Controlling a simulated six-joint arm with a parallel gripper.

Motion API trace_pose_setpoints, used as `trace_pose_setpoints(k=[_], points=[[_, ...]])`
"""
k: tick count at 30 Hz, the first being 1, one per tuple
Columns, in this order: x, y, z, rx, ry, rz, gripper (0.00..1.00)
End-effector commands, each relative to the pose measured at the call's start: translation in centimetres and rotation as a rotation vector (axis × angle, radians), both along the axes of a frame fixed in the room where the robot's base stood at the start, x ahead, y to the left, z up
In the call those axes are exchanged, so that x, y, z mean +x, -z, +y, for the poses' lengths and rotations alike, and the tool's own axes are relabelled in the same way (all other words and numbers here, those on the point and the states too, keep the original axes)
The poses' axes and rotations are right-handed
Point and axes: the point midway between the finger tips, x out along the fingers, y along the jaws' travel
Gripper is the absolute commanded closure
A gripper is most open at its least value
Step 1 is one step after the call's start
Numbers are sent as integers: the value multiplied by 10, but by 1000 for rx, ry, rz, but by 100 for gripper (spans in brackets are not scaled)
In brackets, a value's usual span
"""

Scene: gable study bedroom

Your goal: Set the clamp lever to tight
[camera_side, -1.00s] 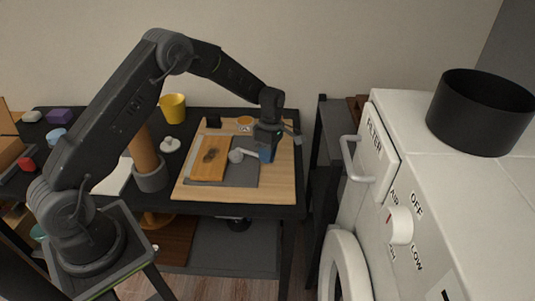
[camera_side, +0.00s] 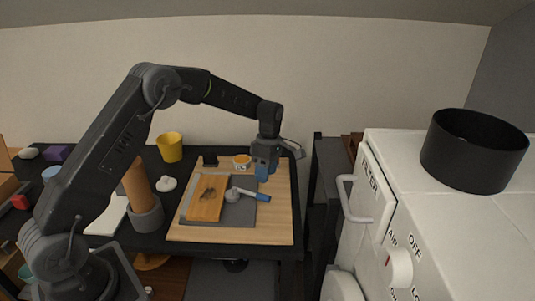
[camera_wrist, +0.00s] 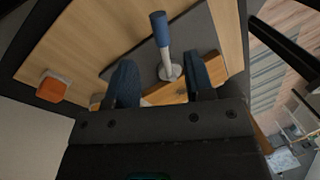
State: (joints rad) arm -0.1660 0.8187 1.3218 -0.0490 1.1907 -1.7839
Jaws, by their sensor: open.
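The clamp lever (camera_side: 248,195) has a grey round pivot and a blue-ended handle, which points right across a dark grey plate (camera_side: 228,213). In the wrist view its blue handle (camera_wrist: 159,28) points away from the pivot, toward the top edge. An orange-brown wooden piece (camera_side: 207,198) lies on the plate beside the pivot. My gripper (camera_side: 262,174) is open above and behind the handle, apparently apart from it. In the wrist view its two blue fingers (camera_wrist: 162,82) straddle the line of the lever near the pivot, with nothing held. No tight marking is legible.
The plate sits on a light wooden board (camera_side: 278,224) on a black table. An orange-topped container (camera_side: 242,161), a small black object (camera_side: 210,160), a yellow cup (camera_side: 170,147) and a white knobbed object (camera_side: 166,183) are nearby. A white machine (camera_side: 460,230) stands at right.

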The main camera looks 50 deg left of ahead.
Motion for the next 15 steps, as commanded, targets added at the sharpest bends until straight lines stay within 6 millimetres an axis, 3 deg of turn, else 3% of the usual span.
trace_pose_setpoints(k=[6, 15], points=[[8, -42, 4, 1, -1, -2, 52], [11, -64, 5, 0, -1, 0, 52]])
